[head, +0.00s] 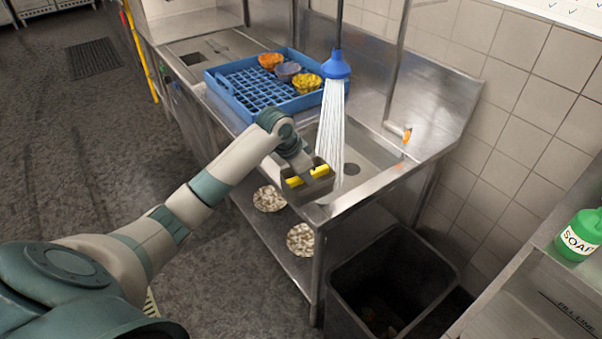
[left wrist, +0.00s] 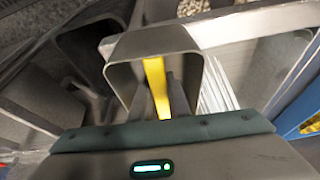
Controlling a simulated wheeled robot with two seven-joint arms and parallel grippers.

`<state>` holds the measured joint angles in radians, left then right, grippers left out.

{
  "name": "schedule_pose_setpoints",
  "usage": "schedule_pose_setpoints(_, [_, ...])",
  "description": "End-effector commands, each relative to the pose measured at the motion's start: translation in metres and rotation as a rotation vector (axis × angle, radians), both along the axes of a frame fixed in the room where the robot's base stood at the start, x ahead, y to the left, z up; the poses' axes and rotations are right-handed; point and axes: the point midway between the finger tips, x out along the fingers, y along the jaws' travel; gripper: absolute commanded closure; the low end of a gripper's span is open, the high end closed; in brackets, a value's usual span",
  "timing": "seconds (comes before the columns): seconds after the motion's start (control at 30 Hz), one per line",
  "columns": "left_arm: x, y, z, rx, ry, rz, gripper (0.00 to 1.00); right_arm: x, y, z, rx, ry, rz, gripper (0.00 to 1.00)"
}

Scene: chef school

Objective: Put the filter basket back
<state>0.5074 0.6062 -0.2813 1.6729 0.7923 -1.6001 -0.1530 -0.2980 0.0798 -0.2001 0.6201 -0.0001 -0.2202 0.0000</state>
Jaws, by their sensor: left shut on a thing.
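The filter basket (head: 308,189) is a grey box with a yellow bar handle. My left gripper (head: 307,174) is shut on this handle and holds the basket over the front edge of the sink (head: 376,155), beside the running water. In the left wrist view the basket (left wrist: 150,42) shows its open rim, with the yellow handle (left wrist: 154,72) between the fingers of my left gripper (left wrist: 158,92). The inside of the basket is partly hidden by the gripper. My right gripper is not in view.
A blue spray head (head: 335,66) pours water into the sink. A blue rack (head: 252,93) with several bowls stands left of it. Below are a shelf (head: 262,232) with white round items and a dark bin (head: 390,280). A green soap bottle (head: 578,236) stands at right.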

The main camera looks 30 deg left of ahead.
Motion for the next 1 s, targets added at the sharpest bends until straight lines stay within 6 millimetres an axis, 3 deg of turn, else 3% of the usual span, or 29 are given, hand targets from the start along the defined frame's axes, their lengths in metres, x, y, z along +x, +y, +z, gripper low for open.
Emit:
schedule_pose_setpoints(0.27, [-0.031, -0.048, 0.004, 0.002, -0.003, 0.118, 1.00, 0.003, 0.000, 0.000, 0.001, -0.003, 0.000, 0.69])
schedule_pose_setpoints(0.5, [-0.078, -0.102, 0.010, 0.000, -0.004, 0.277, 1.00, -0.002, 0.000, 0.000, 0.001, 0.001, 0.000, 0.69])
schedule_pose_setpoints(0.67, [-0.107, -0.128, 0.010, -0.001, -0.004, 0.365, 1.00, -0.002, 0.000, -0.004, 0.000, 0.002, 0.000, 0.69])
schedule_pose_setpoints(0.8, [-0.131, -0.147, -0.008, -0.003, -0.006, 0.438, 1.00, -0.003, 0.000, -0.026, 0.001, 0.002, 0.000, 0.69])
schedule_pose_setpoints(1.0, [-0.142, -0.153, -0.037, -0.005, -0.006, 0.475, 1.00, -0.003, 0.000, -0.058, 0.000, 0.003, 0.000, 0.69])
